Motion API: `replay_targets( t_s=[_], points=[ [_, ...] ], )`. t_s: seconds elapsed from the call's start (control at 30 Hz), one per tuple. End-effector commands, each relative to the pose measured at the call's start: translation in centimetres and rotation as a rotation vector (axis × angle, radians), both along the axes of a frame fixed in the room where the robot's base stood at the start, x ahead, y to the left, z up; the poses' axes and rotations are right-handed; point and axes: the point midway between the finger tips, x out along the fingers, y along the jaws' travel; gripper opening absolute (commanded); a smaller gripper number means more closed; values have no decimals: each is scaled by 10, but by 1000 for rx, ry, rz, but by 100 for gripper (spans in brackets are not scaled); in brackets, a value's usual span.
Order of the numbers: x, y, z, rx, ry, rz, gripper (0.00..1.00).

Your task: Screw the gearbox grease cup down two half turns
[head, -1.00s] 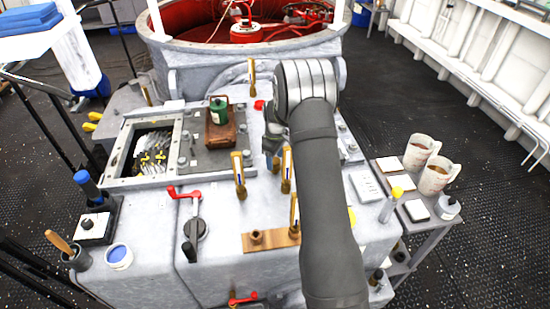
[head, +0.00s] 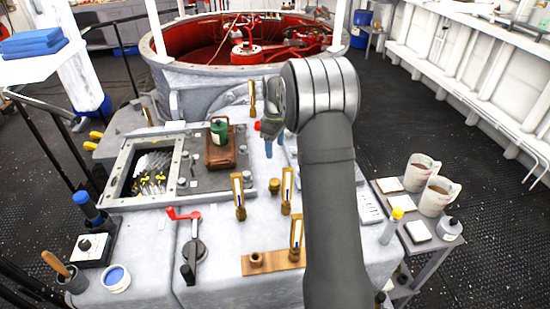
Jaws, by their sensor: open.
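Several small brass fittings stand on the grey gearbox casing (head: 225,215). I cannot tell for certain which is the grease cup. My gripper (head: 274,148) is behind the round brass cup in the picture, apart from it and above the casing.
Sight gauges (head: 287,190) stand close around the brass cup. A red-handled lever (head: 190,245) is at the front left. A green tin (head: 219,130) stands in a brown tray. An open hatch (head: 150,178) lies left, and mugs (head: 438,195) stand on the right side table.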

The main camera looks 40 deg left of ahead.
Motion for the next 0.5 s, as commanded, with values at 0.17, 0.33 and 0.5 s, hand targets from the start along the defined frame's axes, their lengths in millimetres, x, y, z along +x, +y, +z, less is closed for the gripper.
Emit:
replay_targets(
  t_s=[0.17,0.33,0.5],
  points=[
    [0,0,14,0,0,0,61],
    [0,0,16,0,0,0,61],
    [0,0,16,0,0,2,61]
  ],
)
